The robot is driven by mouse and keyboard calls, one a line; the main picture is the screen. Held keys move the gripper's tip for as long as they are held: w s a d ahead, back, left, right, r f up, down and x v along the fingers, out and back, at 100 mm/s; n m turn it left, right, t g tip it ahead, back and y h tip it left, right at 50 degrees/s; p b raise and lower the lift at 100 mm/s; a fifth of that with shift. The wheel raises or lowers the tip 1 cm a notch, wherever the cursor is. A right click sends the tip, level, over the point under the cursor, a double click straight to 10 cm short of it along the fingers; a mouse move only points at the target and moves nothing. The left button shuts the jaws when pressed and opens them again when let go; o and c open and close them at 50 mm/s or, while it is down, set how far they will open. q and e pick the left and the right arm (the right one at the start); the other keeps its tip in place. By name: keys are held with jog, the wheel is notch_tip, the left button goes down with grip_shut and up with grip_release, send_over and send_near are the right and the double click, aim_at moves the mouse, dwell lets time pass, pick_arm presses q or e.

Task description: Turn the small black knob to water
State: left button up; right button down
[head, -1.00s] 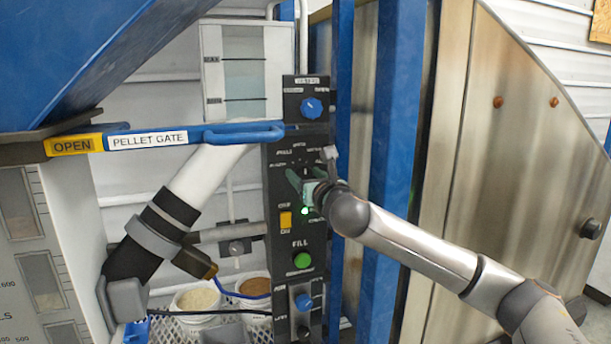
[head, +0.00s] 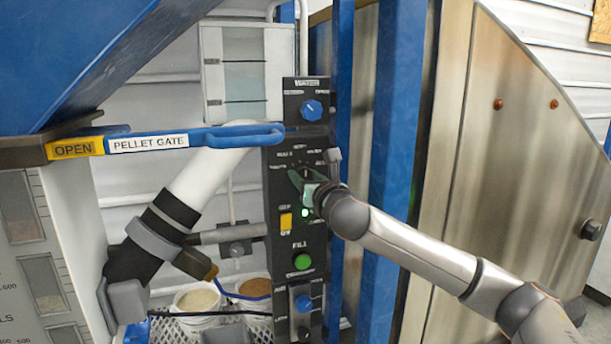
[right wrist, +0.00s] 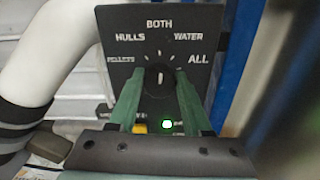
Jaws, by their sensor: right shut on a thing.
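The small black knob (right wrist: 160,78) sits on the black control panel, with labels PELLETS, HULLS, BOTH, WATER and ALL arced around it. Its white mark stands close to upright, toward BOTH, left of WATER. My right gripper (right wrist: 158,86) is shut on the knob, with one green finger on each side. In the head view my right gripper (head: 306,181) reaches the panel from the right and mostly hides the knob. My left gripper is not in view.
On the panel are a blue knob (head: 311,110) above, a yellow switch (head: 286,221), a lit green lamp (head: 305,212) and a green FILL button (head: 302,262) below. The blue pellet gate handle (head: 245,135) juts out at upper left. A blue post (head: 392,150) stands at right.

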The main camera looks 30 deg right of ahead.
jog(key=m+p, duration=0.1)
jog(key=m, duration=0.2)
jog(key=shift+m+p, duration=0.85)
jog(key=shift+m, duration=1.05)
jog(key=shift+c, duration=1.7)
grip_release()
jog(key=shift+s, duration=0.1)
jog(key=b+v, duration=0.2)
jog(key=v, duration=1)
jog(key=shift+s, duration=0.25)
jog(key=shift+f, duration=0.1)
